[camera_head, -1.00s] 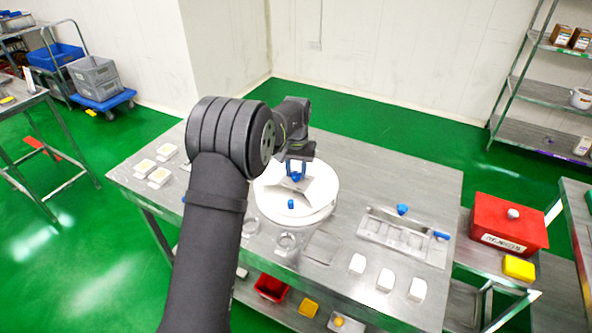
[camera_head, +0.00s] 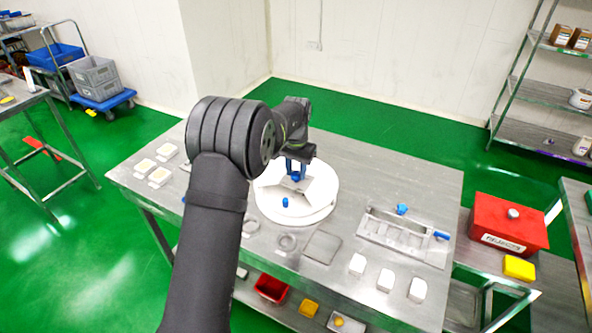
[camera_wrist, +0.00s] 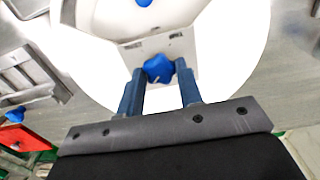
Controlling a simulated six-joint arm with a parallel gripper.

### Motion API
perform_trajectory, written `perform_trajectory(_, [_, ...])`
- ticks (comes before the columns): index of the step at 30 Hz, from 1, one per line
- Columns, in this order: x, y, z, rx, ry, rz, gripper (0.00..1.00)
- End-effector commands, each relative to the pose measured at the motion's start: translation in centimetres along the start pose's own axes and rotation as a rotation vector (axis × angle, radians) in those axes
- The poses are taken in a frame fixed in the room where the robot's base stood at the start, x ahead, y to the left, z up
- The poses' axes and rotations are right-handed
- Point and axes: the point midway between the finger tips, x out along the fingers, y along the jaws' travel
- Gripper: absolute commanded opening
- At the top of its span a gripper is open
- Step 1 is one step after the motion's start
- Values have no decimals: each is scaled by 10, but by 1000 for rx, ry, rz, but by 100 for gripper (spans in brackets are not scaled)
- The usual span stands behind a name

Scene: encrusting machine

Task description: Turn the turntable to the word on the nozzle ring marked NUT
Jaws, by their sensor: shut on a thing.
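The white round turntable (camera_head: 328,197) sits on the steel table, with a grey plate on its top. A blue knob (camera_wrist: 158,68) stands on that plate. My gripper (camera_head: 296,172) is over the turntable, and its blue fingers are shut on this knob in the wrist view (camera_wrist: 160,78). A second blue peg (camera_head: 285,202) is near the turntable's front edge, and a blue piece also shows at the top of the wrist view. I cannot read the word NUT or any other nozzle ring word in either view.
Metal rings (camera_head: 287,242) and a flat plate (camera_head: 322,246) lie in front of the turntable. A metal frame with blue knobs (camera_head: 385,232) and several white blocks (camera_head: 386,279) are to the right. White pieces (camera_head: 160,176) sit on the left. The table's back right is clear.

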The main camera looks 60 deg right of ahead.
Motion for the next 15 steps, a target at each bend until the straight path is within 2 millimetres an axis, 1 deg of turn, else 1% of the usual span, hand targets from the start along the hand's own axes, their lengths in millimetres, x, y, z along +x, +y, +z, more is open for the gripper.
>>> perform_trajectory(1, [-1, 0, 0, 0, 2, 0, 0])
perform_trajectory(2, [-1, 0, 0, 0, 2, 0, 39])
perform_trajectory(4, [-1, 0, 0, 0, 2, 0, 52])
perform_trajectory(5, [-1, 0, 0, 0, 2, 0, 55])
perform_trajectory(12, [0, 0, 0, -1, 1, 0, 55])
perform_trajectory(15, [-4, 0, 0, -1, 2, 0, 55])
